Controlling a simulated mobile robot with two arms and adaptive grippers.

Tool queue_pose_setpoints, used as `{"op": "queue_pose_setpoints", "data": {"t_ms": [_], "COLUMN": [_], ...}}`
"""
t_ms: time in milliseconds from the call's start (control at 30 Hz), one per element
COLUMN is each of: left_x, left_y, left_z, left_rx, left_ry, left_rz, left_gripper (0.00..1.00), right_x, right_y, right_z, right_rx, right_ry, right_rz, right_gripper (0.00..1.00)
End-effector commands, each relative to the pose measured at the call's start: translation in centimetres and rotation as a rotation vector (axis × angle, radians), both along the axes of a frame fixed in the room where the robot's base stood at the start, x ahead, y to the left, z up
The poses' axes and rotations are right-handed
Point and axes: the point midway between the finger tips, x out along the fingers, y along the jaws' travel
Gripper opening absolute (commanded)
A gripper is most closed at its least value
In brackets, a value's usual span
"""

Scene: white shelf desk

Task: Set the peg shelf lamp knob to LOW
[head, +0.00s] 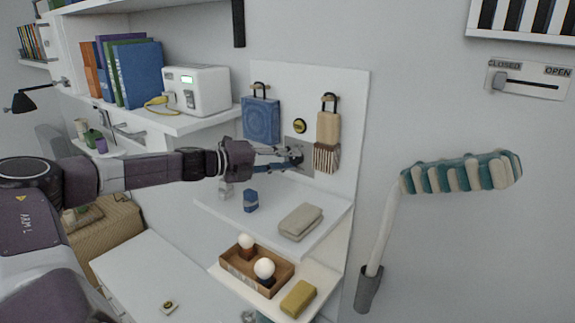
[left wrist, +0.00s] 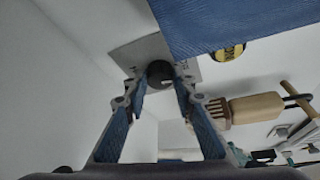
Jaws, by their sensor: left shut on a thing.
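The dark round lamp knob (head: 298,154) sits on a grey plate (head: 305,143) on the white upright panel, between and below a blue hanging item and a brush. In the left wrist view the knob (left wrist: 160,72) shows black with a small pale mark, in front of its plate (left wrist: 140,51). My left gripper (head: 289,158) reaches in from the left and is shut on the knob. In the wrist view its two fingertips (left wrist: 159,86) are on either side of the knob. The labels on the plate are too small to read. My right gripper is not in view.
A blue hanging item (head: 261,118) and a wooden-handled brush (head: 328,128) hang from pegs close to my gripper, with a yellow-black round badge (head: 300,126) between them. Below, the shelf holds a blue block (head: 251,201) and a folded beige cloth (head: 300,222).

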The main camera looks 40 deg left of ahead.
Motion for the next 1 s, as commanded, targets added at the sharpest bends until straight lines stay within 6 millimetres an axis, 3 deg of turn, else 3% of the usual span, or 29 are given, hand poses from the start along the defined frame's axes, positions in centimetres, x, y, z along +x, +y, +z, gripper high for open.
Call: {"op": "queue_pose_setpoints", "data": {"t_ms": [600,633,700,800,1000], "left_x": [-0.02,-0.02,-0.02,-0.01,0.00], "left_y": [-0.02,-0.02,-0.03,-0.01,0.01], "left_z": [-0.21,-0.21,-0.20,-0.16,-0.09], "left_rx": [-0.044,-0.044,-0.044,-0.043,-0.043], "left_ry": [-0.001,-0.001,-0.002,-0.003,-0.004], "left_rz": [0.000,0.000,0.000,0.001,0.000], "left_gripper": [0.00,0.27,0.34,0.42,0.42], "right_x": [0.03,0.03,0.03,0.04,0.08], "right_y": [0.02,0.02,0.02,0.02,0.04], "right_z": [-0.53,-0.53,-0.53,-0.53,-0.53], "right_rx": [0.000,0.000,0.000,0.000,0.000], "right_ry": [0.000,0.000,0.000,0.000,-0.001], "right_rz": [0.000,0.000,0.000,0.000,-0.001], "right_gripper": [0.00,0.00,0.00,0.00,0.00]}}
